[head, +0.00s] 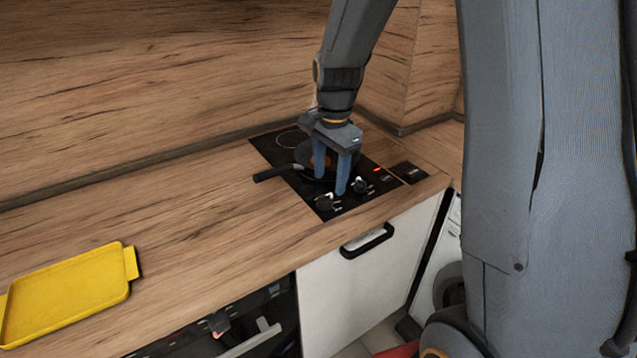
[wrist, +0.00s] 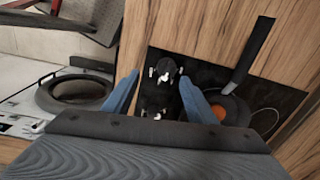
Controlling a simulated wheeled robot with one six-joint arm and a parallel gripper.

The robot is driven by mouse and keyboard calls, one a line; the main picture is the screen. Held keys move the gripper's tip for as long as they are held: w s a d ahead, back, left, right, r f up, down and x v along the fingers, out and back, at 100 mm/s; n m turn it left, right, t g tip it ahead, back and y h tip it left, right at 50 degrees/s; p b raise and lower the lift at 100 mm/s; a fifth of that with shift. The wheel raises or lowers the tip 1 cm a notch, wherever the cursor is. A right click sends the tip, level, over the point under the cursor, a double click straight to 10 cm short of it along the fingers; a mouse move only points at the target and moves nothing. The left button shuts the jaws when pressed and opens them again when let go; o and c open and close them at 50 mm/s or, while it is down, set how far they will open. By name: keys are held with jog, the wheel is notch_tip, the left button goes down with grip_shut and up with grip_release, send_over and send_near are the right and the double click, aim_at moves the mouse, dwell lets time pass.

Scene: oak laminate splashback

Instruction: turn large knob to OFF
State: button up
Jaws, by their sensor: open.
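Two dark knobs with white marks sit along the front edge of the black cooktop (head: 352,205). The left knob (head: 325,202) looks larger than the right knob (head: 361,186), though this is not certain. In the wrist view the left knob (wrist: 165,70) is above the right knob (wrist: 155,104). My gripper (head: 330,184) is open, its two blue fingers pointing down over the cooktop. In the wrist view my gripper (wrist: 158,80) has both knobs in the gap between its fingers, and it holds neither. Which setting each knob points to is too small to read.
A dark pan with orange contents (wrist: 219,112) stands behind the knobs, its handle (head: 278,172) sticking out left. A small red light (head: 377,169) glows on the cooktop. A yellow tray (head: 70,298) lies far left; the wooden counter (head: 200,205) between is clear.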

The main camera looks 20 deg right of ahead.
aim_at(326, 195)
jog(key=shift+w+m, duration=0.5)
jog(key=shift+w, duration=0.35)
jog(key=shift+w+a+f+p, duration=0.1)
jog(key=shift+f+p, duration=0.5)
jog(key=shift+f, duration=1.3)
jog(key=shift+w+a+f+p, duration=0.1)
jog(key=shift+f+p, duration=0.5)
jog(key=shift+f, duration=1.25)
jog(key=c, duration=1.1)
jog(key=shift+o, duration=0.2)
